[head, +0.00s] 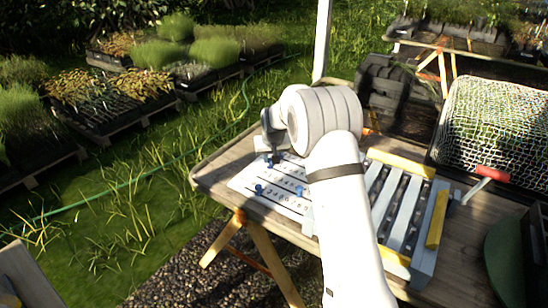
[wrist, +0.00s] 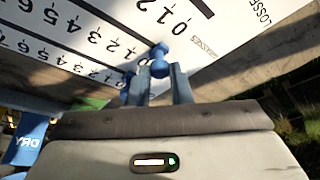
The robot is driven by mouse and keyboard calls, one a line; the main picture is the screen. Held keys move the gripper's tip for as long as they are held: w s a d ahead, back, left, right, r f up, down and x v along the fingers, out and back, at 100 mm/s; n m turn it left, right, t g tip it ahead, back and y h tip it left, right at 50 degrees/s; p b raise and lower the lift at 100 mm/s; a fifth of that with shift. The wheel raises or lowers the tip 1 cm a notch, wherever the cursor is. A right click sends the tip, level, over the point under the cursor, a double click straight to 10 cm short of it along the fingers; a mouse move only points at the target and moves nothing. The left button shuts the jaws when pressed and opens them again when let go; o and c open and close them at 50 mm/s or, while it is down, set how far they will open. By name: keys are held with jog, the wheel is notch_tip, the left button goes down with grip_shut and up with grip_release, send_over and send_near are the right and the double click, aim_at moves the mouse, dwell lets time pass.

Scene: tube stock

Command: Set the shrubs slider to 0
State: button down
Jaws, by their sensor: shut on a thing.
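A white slider board (head: 240,183) with number scales and blue knobs lies on the wooden table; in the wrist view the white board (wrist: 235,15) shows dark slots beside printed numbers. My gripper (wrist: 163,76) is shut on a blue knob (wrist: 160,52), which stands between its fingers near the low-number end of its scale. The exact mark under it is hidden. Another blue knob shows beside the left finger. In the head view my gripper (head: 271,157) is over the board's far side, partly hidden by my arm. I cannot read which row is shrubs.
Another blue knob (head: 258,190) stands near the board's left edge. A rack with grey bars and yellow ends (head: 401,164) lies to the right. A red-handled tool (head: 490,173) and a mesh-covered tray (head: 497,120) are farther right. Grass lies beyond the table's left edge.

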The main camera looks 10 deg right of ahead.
jog(key=shift+a+r, duration=0.1)
jog(key=shift+a, duration=0.2)
jog(key=c, duration=1.4)
grip_release()
jog(key=shift+c, duration=0.2)
jog(key=shift+o, duration=0.7)
jog(key=shift+d, duration=0.1)
jog(key=v, duration=0.7)
jog(key=shift+s+r, duration=0.2)
jog(key=shift+r, duration=0.05)
